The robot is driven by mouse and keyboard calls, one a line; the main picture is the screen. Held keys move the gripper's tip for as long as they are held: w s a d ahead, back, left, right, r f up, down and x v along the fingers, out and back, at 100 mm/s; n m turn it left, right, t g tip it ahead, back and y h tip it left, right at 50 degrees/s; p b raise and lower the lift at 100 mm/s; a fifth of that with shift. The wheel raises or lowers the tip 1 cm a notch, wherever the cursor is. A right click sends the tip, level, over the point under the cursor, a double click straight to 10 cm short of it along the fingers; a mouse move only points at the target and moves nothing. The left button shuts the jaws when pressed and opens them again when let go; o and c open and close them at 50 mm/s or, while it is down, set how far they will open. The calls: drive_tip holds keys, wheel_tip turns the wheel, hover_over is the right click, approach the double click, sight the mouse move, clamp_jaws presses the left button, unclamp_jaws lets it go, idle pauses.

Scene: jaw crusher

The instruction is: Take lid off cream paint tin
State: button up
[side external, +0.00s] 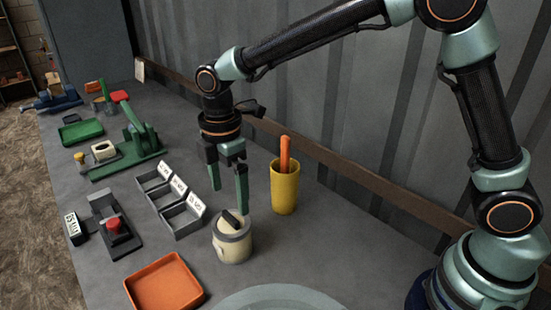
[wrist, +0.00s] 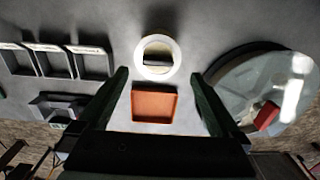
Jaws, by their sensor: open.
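The cream paint tin (side external: 232,246) stands upright on the grey bench, with its lid (side external: 232,224) on top. The lid carries a dark bar-shaped handle (side external: 232,217). In the wrist view the lid shows from above as a pale disc (wrist: 157,72) with the dark bar across it. My gripper (side external: 229,196) is open and empty, fingers pointing down, above and behind the tin in the side view. In the wrist view my gripper (wrist: 159,82) has its two green fingers wide apart, with the tin lying between and beyond them. The fingers do not touch the tin.
A yellow cup (side external: 285,190) with an orange-handled item stands close right of my gripper. An orange tray (side external: 164,283) lies in front of the tin. Labelled grey bins (side external: 172,203) stand to the left. A round glassy disc (side external: 280,298) is at the front; it also shows in the wrist view (wrist: 255,85).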

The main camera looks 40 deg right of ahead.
sight(230, 216)
drive_tip(key=shift+w+a+f, duration=0.1)
drive_tip(key=shift+w+f, duration=0.05)
drive_tip(key=shift+f, duration=2.95)
drive_tip(key=c, duration=1.4)
